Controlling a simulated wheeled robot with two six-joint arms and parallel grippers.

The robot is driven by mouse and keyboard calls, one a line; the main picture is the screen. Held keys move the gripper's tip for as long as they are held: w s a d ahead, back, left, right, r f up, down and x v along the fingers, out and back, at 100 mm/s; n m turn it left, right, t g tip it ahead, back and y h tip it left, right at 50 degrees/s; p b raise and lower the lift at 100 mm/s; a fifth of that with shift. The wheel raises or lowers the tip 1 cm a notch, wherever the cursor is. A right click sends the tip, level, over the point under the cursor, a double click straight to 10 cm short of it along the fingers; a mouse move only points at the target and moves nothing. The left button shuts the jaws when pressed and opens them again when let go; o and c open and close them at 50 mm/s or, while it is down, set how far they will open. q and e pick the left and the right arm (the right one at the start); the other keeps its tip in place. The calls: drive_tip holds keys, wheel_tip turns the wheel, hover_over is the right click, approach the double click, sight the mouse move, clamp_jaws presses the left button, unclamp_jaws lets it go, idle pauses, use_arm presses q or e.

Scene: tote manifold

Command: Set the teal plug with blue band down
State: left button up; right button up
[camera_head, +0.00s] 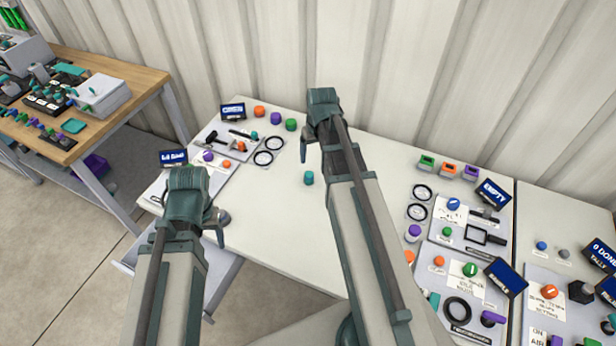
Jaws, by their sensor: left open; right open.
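A small teal plug (309,178) stands on the white table (268,215), in the open area between my two arms. I cannot make out a blue band on it at this size. Neither gripper visibly holds anything.
A panel with black rings (263,158) and dark signs lies at the back left. Panels with knobs, rings and an EMPTY sign (493,193) fill the right side. A wooden bench (130,72) stands at far left. The table's middle is mostly clear.

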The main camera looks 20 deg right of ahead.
sight(309, 174)
drive_tip(key=f+b, duration=0.2)
drive_tip(key=w+f+b, duration=0.1)
drive_tip(key=f+b, duration=0.4)
drive_tip(key=f, duration=0.1)
drive_tip(key=shift+w+f+b, duration=0.2)
drive_tip(key=shift+w+b, duration=0.05)
drive_tip(key=shift+b, duration=0.15)
drive_tip(key=f+b, duration=0.1)
drive_tip(key=w+f+b, duration=0.1)
drive_tip(key=f+b, duration=0.3)
drive_tip(key=shift+w+a, duration=0.15)
drive_tip(key=shift+a, duration=0.2)
drive_tip(key=shift+r, duration=0.1)
clamp_jaws()
